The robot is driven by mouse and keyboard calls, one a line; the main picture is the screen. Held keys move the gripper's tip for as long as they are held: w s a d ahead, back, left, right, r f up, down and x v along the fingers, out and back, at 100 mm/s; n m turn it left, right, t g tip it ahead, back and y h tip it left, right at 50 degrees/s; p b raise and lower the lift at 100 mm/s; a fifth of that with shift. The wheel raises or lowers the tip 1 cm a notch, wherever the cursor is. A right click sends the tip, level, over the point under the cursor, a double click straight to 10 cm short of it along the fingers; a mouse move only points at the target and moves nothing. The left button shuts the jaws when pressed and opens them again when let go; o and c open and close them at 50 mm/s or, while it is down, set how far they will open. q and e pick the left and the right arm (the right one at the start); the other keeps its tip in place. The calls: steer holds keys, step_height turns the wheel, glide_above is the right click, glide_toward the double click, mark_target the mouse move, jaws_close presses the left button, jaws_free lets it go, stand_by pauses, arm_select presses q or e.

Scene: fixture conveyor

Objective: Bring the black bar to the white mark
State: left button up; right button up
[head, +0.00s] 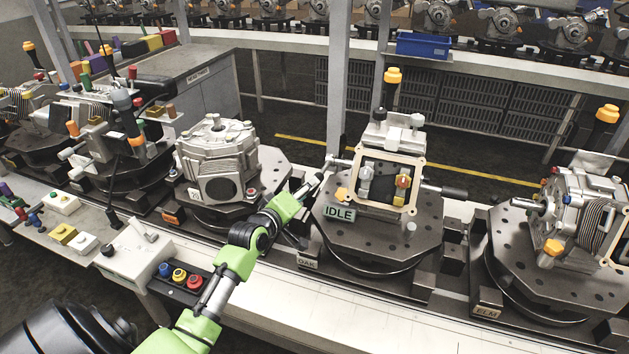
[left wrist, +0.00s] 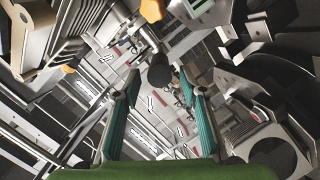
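A black bar (head: 445,191) sticks out to the right of the middle fixture, which carries a plate reading IDLE (head: 339,212). My left gripper (head: 315,184) is at the left side of this fixture, apart from that bar. In the left wrist view my left gripper (left wrist: 160,85) has its teal fingers spread. A black rounded end (left wrist: 160,72) shows between and beyond the fingertips; I cannot tell whether it is the same bar, and no contact shows. I cannot make out the white mark for certain. My right gripper is not in view.
The middle fixture's turntable (head: 375,247) bears the label OAK (head: 308,262). Fixtures stand close on both sides, the right one labelled ELM (head: 487,311). A button box (head: 180,279) sits at the front edge. The pale front ledge (head: 335,312) is mostly clear.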

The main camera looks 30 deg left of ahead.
mark_target(320, 176)
arm_select(q)
steer(key=shift+p+x, duration=0.3)
steer(key=shift+x, duration=2.45)
jaws_close()
